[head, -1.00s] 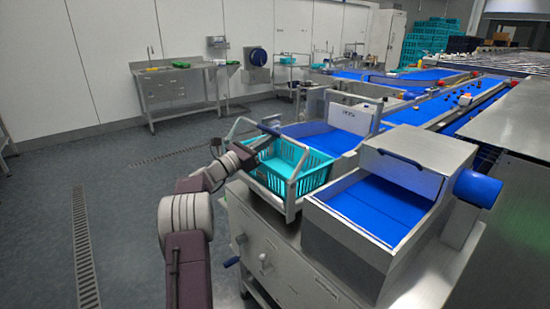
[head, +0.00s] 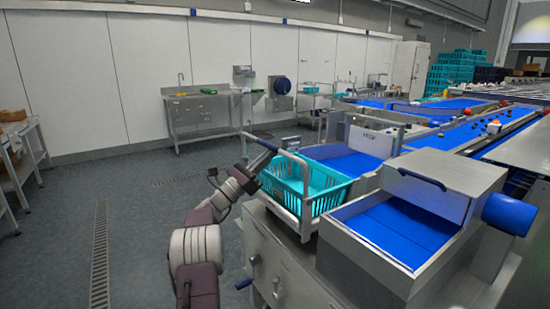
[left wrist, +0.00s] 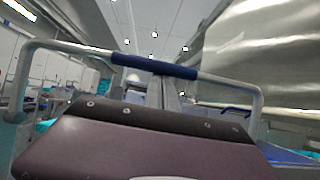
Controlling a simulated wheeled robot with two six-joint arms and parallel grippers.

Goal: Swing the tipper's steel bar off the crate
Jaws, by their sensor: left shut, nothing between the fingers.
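The steel bar (head: 292,155), with its dark blue grip sleeve (head: 266,144), stands raised at the left end of the turquoise crate (head: 314,189). The crate sits in the tipper's frame. My left gripper (head: 264,160) is shut and empty, close against the bar near the sleeve; I cannot tell whether it touches. In the left wrist view the sleeve (left wrist: 155,66) crosses just beyond my shut fingers (left wrist: 165,90), and the bar bends down on both sides. My right gripper is out of view.
A steel hopper with a blue bed (head: 400,228) stands right of the crate. Blue conveyors (head: 470,135) run behind. A sink table (head: 200,112) is at the back wall. Open grey floor (head: 140,220) lies to the left.

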